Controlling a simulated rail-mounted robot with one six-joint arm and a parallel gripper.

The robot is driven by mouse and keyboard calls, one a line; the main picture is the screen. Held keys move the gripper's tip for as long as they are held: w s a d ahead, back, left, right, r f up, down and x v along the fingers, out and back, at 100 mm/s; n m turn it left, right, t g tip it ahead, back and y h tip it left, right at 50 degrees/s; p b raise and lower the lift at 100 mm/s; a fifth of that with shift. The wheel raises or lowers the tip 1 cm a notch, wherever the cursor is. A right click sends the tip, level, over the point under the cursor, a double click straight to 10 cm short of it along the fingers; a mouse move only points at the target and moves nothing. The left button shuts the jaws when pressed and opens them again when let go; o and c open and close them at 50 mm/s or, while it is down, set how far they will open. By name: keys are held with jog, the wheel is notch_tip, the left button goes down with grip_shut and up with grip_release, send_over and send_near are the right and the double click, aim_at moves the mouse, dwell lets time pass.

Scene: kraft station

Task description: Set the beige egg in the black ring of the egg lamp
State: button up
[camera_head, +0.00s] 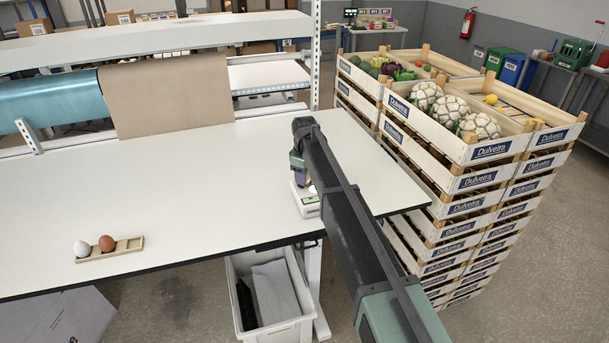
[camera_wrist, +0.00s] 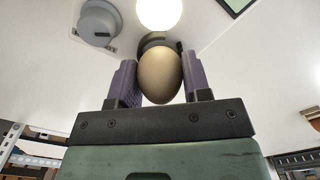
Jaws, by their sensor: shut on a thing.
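My gripper (camera_wrist: 160,82) is shut on the beige egg (camera_wrist: 160,77), one purple-grey finger on each side. Just beyond the egg in the wrist view is the black ring (camera_wrist: 158,40), partly hidden by the egg, with a bright round light (camera_wrist: 160,12) above it in the picture. I cannot tell whether the egg touches the ring. In the head view the white egg lamp (camera_head: 306,207) stands near the right of the white table, largely covered by my arm; the held egg is not clearly visible there.
A wooden egg tray (camera_head: 127,246) at the left of the table holds a white egg (camera_head: 82,249) and a brown egg (camera_head: 107,243). Stacked crates (camera_head: 470,180) stand right of the table. A grey bin (camera_head: 270,300) is below the front edge. The table's middle is clear.

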jog(key=shift+f, duration=0.1)
dwell(0.3)
jog(key=shift+f, duration=0.15)
jog(key=shift+f+b, duration=0.15)
jog(key=shift+b, duration=0.2)
dwell(0.3)
jog(key=o, duration=0.8)
notch_tip(320, 180, up, 8)
jog(key=p, duration=0.8)
